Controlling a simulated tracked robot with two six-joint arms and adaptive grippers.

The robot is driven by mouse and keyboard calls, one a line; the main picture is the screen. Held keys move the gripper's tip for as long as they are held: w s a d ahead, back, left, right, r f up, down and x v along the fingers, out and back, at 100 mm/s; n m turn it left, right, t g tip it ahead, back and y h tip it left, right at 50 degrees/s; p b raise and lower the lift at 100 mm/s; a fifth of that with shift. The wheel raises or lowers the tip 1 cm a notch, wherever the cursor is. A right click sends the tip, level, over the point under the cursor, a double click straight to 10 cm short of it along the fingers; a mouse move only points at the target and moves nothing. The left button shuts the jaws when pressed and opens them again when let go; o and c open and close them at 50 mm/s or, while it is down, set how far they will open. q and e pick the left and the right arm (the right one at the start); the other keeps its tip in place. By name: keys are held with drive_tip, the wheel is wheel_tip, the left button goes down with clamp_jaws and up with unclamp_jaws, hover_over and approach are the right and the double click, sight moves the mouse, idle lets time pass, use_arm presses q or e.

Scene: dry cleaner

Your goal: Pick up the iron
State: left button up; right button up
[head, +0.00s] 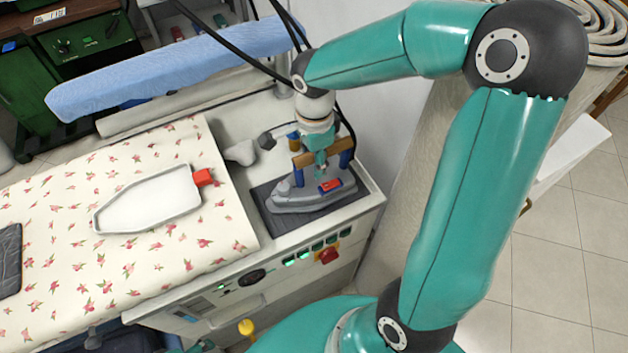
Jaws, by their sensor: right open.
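The iron (300,200) stands on a dark grey rest pad (262,192) at the right end of the ironing table. It has a grey body with a pointed front to the left, a red part on its side and a brown handle between blue posts. My right gripper (321,167) points down at the handle from above, its jaws open. The gripper covers part of the handle, and I cannot tell whether the fingers touch it. My left gripper is out of view.
A flowered ironing cloth (80,270) covers the table, with an empty white iron-shaped tray (150,203) on it. A blue padded board (180,65) lies behind. Dark cables hang near my right wrist. A control panel with a red knob (328,255) lines the front edge.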

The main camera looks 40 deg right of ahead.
drive_tip(key=shift+f, duration=0.25)
clamp_jaws()
drive_tip(key=shift+w, duration=0.1)
drive_tip(key=shift+w+d+r, duration=0.1)
drive_tip(key=shift+r, duration=0.15)
drive_tip(key=shift+r, duration=0.1)
